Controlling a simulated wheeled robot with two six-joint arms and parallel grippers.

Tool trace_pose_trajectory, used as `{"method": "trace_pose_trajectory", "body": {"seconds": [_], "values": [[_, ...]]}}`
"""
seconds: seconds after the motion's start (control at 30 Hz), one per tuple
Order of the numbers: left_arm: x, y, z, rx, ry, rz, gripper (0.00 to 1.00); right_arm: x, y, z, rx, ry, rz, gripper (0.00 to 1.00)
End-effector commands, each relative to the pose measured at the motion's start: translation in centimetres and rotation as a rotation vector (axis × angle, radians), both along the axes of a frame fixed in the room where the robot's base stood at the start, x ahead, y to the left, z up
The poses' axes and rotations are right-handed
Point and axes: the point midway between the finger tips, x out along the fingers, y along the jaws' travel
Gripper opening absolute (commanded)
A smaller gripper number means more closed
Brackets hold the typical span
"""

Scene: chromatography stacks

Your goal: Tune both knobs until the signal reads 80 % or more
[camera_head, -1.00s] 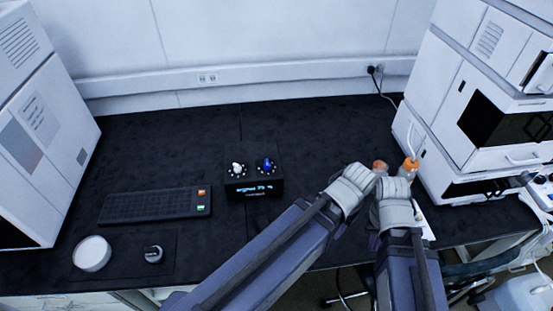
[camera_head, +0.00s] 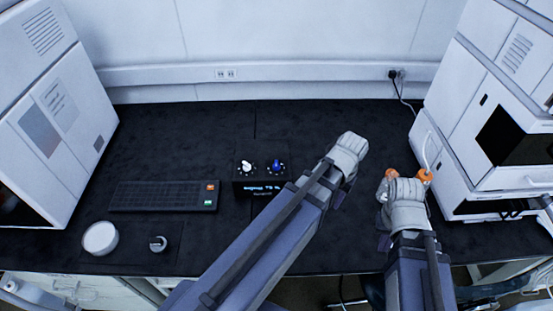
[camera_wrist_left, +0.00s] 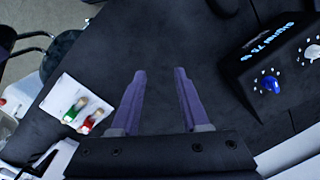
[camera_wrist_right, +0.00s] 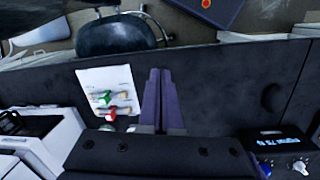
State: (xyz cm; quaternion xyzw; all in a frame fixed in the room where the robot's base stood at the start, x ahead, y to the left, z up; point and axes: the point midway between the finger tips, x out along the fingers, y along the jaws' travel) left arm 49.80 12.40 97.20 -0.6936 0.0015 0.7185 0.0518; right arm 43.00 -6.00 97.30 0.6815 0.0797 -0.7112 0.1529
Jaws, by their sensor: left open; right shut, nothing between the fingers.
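The black control box (camera_head: 262,187) stands on the dark bench. It has a white knob (camera_head: 246,168), a blue knob (camera_head: 277,166) and a lit blue signal display (camera_head: 261,187). In the left wrist view the display (camera_wrist_left: 268,37) reads in the seventies; its second digit is unclear. The blue knob (camera_wrist_left: 270,85) shows there too, with the white knob (camera_wrist_left: 312,53) at the frame edge. My left gripper (camera_wrist_left: 160,72) is open and empty, right of the box in the head view. My right gripper (camera_wrist_right: 160,72) is shut and empty, farther right. Neither touches a knob.
A black keypad (camera_head: 163,196), a white round dish (camera_head: 101,238) and a small ring-like item (camera_head: 158,243) lie left. White instrument stacks (camera_head: 62,130) flank the bench.

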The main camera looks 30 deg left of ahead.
Motion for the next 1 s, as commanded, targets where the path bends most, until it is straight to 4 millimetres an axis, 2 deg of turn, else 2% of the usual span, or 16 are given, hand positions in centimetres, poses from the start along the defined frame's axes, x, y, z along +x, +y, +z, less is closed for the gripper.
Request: {"method": "trace_pose_trajectory", "body": {"seconds": [0.03,0.17,0.23,0.4,0.5,0.6,0.7,0.8,1.0], "values": [[1.1,1.1,0.2,-0.003,-0.002,0.035,0.45,0.0,0.0,0.2,0.000,0.000,0.000,0.00],[3.4,4.2,0.4,-0.013,-0.009,0.130,0.45,0.0,0.0,0.4,0.000,0.000,0.000,0.00],[4.9,6.6,0.6,-0.020,-0.014,0.198,0.45,0.0,0.0,0.6,0.000,0.000,0.000,0.00],[8.3,14.5,1.1,-0.038,-0.032,0.396,0.45,0.0,0.0,1.1,0.000,0.000,0.000,0.00],[9.3,18.6,1.3,-0.048,-0.040,0.493,0.45,0.0,0.0,1.3,0.000,0.000,0.000,0.00],[9.9,21.7,1.4,-0.054,-0.046,0.562,0.45,0.0,0.0,1.5,0.000,0.000,0.000,0.00],[10.0,23.6,1.5,-0.058,-0.051,0.605,0.45,0.0,0.0,1.5,0.000,0.000,0.000,0.00],[10.1,24.4,1.5,-0.060,-0.053,0.624,0.45,0.0,0.0,1.5,0.000,0.000,0.000,0.00],[10.0,24.5,1.3,-0.059,-0.055,0.628,0.45,0.0,0.0,1.4,0.000,0.000,0.000,0.00]]}}
